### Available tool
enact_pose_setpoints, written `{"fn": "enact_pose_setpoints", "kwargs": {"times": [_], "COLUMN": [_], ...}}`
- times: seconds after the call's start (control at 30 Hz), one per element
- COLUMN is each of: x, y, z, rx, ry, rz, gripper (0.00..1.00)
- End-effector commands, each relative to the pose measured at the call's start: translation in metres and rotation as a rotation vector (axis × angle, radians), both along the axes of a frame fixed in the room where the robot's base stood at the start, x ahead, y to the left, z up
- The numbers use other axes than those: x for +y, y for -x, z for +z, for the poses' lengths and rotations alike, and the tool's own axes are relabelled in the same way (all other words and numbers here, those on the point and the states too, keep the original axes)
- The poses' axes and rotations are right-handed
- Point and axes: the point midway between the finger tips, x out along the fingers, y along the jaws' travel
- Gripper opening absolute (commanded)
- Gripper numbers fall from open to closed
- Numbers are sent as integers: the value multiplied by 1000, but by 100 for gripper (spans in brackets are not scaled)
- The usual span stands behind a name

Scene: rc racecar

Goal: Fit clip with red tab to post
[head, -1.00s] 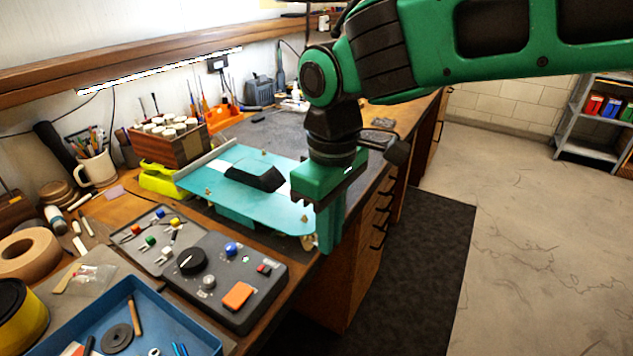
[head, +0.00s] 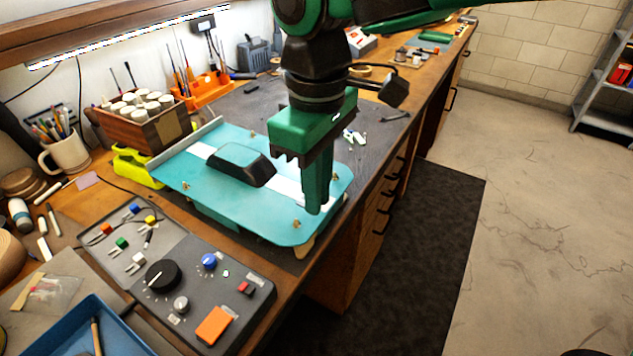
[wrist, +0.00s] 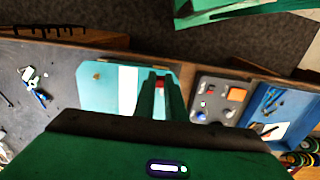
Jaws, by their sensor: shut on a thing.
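My gripper (head: 314,208) points down over the right end of the turquoise car body (head: 222,192). In the wrist view its fingers (wrist: 160,78) are shut on a small clip with a red tab (wrist: 160,83). In the head view the fingers hide the clip. Small brass posts stand near the edges of the body: one at the near right corner (head: 296,223), one on the right (head: 334,177), one at the back (head: 252,134) and one at the left (head: 185,185). The fingertips appear near the near right post; I cannot tell the height between them.
A grey tray with coloured-tab clips (head: 122,243) and a control box (head: 208,295) lie in front. A blue tray (head: 100,330) is at the near left. A wooden rack (head: 150,128) stands behind the body. Small white-and-green items (head: 352,137) lie on the dark mat.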

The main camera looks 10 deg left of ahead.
Motion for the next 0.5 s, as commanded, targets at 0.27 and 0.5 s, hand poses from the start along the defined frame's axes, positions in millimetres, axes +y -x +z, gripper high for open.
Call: {"fn": "enact_pose_setpoints", "kwargs": {"times": [0.27, 0.5], "x": [0, 0], "y": [3, 3], "z": [0, -16], "rx": [-1, 0], "ry": [0, 1], "rz": [6, 5], "gripper": [0, 0]}}
